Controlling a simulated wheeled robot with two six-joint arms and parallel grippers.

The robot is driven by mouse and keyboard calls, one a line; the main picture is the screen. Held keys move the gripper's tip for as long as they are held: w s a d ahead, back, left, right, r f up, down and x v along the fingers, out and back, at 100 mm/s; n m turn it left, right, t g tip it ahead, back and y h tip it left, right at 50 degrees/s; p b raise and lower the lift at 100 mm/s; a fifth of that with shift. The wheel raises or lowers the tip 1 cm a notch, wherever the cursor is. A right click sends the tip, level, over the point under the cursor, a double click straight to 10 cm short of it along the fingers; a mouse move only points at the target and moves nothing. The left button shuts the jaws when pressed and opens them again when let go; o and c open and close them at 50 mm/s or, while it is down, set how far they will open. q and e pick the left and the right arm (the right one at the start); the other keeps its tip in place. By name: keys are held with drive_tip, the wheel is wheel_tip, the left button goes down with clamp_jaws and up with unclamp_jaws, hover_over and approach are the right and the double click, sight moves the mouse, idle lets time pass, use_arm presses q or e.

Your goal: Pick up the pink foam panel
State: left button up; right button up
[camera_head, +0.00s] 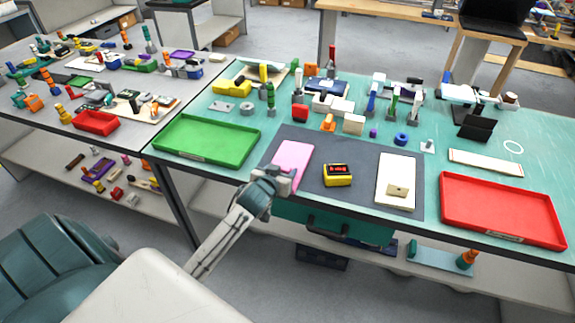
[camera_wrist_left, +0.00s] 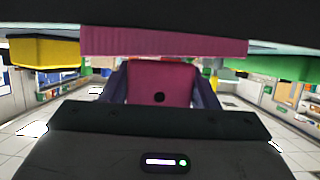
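The pink foam panel (camera_head: 294,158) lies flat at the left end of the dark mat. In the left wrist view its edge shows as a pink strip (camera_wrist_left: 165,42) against the dark surface. A pink block (camera_wrist_left: 160,82) with a dark hole, apparently at the panel's near end, fills the space between my left fingers. My left gripper (camera_head: 283,176) is at the panel's near end, its fingers against both sides of the block. The panel's near end is partly hidden by the gripper. My right gripper is not in view.
A yellow device (camera_head: 337,175) and a cream panel (camera_head: 395,170) lie on the dark mat (camera_head: 360,153) to the right. A green tray (camera_head: 208,140) is to the left, a red tray (camera_head: 500,208) far right. Many small parts crowd the back.

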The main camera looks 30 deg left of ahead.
use_arm(q)
drive_tip(key=c, duration=0.3)
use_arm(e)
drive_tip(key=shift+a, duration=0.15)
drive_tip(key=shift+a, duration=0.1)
use_arm(q)
drive_tip(key=shift+r, duration=0.1)
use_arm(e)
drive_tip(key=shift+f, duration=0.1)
